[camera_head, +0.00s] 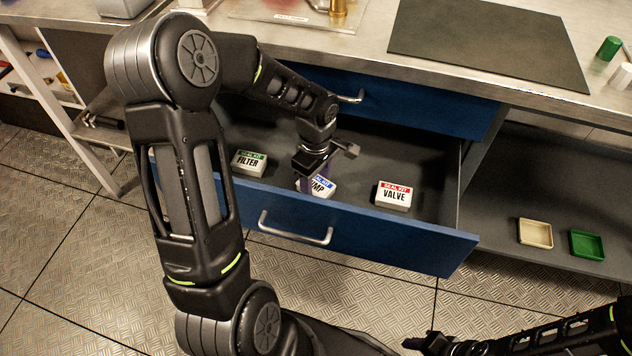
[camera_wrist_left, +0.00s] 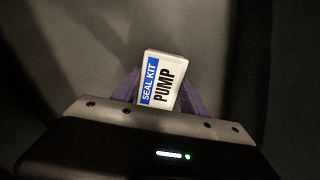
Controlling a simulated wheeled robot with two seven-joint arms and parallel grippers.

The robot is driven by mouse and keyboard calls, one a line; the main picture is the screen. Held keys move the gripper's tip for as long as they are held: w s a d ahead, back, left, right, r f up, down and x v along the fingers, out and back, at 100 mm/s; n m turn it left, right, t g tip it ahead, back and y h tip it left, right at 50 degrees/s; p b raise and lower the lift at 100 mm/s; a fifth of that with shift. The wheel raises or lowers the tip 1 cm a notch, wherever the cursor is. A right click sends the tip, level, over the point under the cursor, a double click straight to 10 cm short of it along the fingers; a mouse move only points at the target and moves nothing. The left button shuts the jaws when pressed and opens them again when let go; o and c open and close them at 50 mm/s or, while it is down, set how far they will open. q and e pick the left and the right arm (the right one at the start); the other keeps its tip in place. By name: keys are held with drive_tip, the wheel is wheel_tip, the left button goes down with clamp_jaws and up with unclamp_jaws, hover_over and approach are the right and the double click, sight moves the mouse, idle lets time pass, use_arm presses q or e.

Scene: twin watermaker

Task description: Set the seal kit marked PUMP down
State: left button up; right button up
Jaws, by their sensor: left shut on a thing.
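The white seal kit marked PUMP (camera_head: 323,186), with a blue band, is in my left gripper (camera_head: 314,178) at the open drawer, between the kits marked FILTER and VALVE. In the left wrist view the PUMP kit (camera_wrist_left: 163,84) sits between the purple fingers (camera_wrist_left: 160,92), its label readable. My left gripper is shut on it and hides part of it in the head view. I cannot tell whether its underside touches the drawer floor. My right gripper (camera_head: 424,344) is at the bottom edge, far from the kit; its jaws are unclear.
The drawer (camera_head: 375,233) is pulled out and holds the FILTER kit (camera_head: 249,163), green band, and the VALVE kit (camera_head: 394,195), red band. Its floor is otherwise clear around them. A beige tray (camera_head: 535,233) and a green tray (camera_head: 587,245) lie on the shelf to the right.

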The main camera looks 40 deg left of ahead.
sight(316, 184)
use_arm(q)
drive_tip(key=shift+f, duration=0.15)
drive_tip(key=o, duration=1.4)
drive_tip(key=shift+r, duration=0.3)
wheel_tip(316, 184, up, 7)
drive_tip(key=shift+r+p, duration=0.15)
drive_tip(key=shift+p, duration=0.6)
